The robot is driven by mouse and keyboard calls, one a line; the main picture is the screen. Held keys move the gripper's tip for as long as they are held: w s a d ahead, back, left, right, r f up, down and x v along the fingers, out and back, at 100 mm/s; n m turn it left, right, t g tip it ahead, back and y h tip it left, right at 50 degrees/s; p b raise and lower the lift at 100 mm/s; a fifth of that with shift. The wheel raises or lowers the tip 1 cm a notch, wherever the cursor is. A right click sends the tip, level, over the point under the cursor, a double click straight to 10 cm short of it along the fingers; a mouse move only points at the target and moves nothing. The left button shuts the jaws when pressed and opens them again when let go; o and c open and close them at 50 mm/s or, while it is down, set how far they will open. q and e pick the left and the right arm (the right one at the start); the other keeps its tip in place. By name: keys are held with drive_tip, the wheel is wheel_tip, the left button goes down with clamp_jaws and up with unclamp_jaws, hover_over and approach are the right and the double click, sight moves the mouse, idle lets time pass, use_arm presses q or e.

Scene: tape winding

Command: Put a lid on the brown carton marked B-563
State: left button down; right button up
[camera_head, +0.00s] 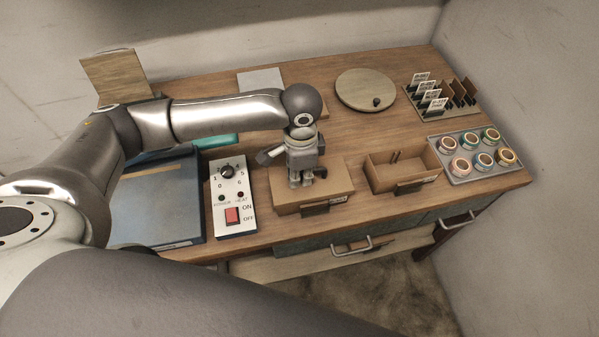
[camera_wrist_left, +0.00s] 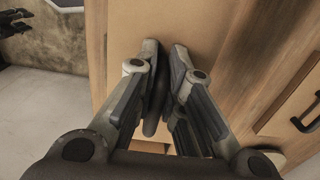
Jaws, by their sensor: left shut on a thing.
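My left gripper (camera_head: 308,181) is over a brown carton (camera_head: 338,183) near the table's front edge. The carton's top is covered by a flat tan lid (camera_wrist_left: 135,35). In the left wrist view my left gripper (camera_wrist_left: 168,118) is shut on a dark upright handle (camera_wrist_left: 153,122) at the lid. Whether the lid is fully seated cannot be told. A second brown carton (camera_head: 382,182) stands open to the right, with two thin upright pieces inside. The marks on the cartons are too small to read. A dark part at the wrist view's upper left looks like my right gripper (camera_wrist_left: 14,24).
A control box (camera_head: 232,190) with a red switch and a blue case (camera_head: 155,200) stand left. A round board with a knob (camera_head: 365,90), a card rack (camera_head: 450,105) and a tray of tape rolls (camera_head: 461,176) lie right. The table middle (camera_head: 345,135) is clear.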

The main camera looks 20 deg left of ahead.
use_arm(q)
drive_tip(key=c, duration=1.5)
unclamp_jaws()
drive_tip(key=shift+o, duration=0.2)
wheel_tip(320, 180, up, 12)
use_arm(e)
drive_tip(key=shift+d, duration=0.1)
